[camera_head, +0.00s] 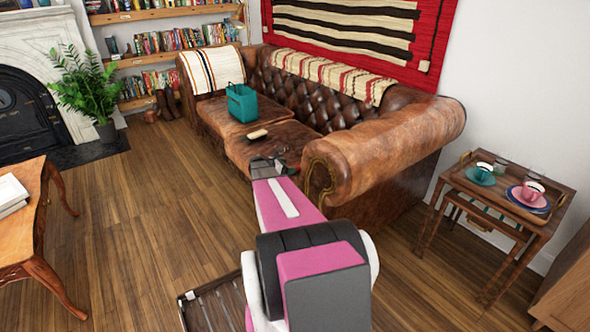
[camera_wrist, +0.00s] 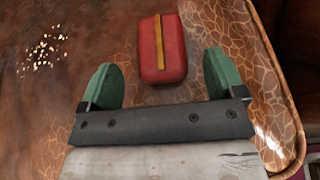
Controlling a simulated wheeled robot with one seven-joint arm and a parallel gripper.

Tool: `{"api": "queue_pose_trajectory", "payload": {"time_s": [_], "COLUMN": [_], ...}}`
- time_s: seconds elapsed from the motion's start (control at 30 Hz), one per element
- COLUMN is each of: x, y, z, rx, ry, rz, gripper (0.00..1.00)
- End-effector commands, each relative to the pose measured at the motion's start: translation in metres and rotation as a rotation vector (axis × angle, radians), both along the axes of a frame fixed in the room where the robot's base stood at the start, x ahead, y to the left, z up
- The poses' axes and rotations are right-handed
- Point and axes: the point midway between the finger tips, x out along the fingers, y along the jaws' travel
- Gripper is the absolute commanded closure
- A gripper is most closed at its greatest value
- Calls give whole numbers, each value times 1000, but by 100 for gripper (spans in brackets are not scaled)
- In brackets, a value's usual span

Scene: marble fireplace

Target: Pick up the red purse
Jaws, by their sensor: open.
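The red purse (camera_wrist: 174,58), with a yellow stripe down its middle, lies on the brown leather sofa seat (camera_wrist: 110,25) in the wrist view. I cannot make it out in the head view, where my arm covers part of the seat. My gripper (camera_wrist: 160,78) is open and empty, its green fingers wide apart. The purse's near end lies in line with the gap between the fingertips, and the rest extends beyond them. Neither finger touches it. In the head view my gripper (camera_head: 267,163) is over the near end of the sofa seat.
A teal bag (camera_head: 242,104) and a small cream object (camera_head: 257,134) are on the sofa (camera_head: 395,140). The sofa's rolled armrest rises right of my gripper. A side table (camera_head: 510,207) with cups stands at right, a wooden table (camera_head: 28,220) at left.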

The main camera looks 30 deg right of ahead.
Motion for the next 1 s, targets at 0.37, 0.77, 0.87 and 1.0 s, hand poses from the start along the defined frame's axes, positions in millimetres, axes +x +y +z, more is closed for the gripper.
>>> {"api": "queue_pose_trajectory", "payload": {"time_s": [0.37,0.77,0.87,1.0], "x": [0,-1,-1,-1], "y": [-43,-43,-43,-43], "z": [-14,-13,-13,-13], "rx": [1,1,0,0], "ry": [0,-1,-1,-1], "rz": [0,0,0,0], "gripper": [12,67,67,67]}}
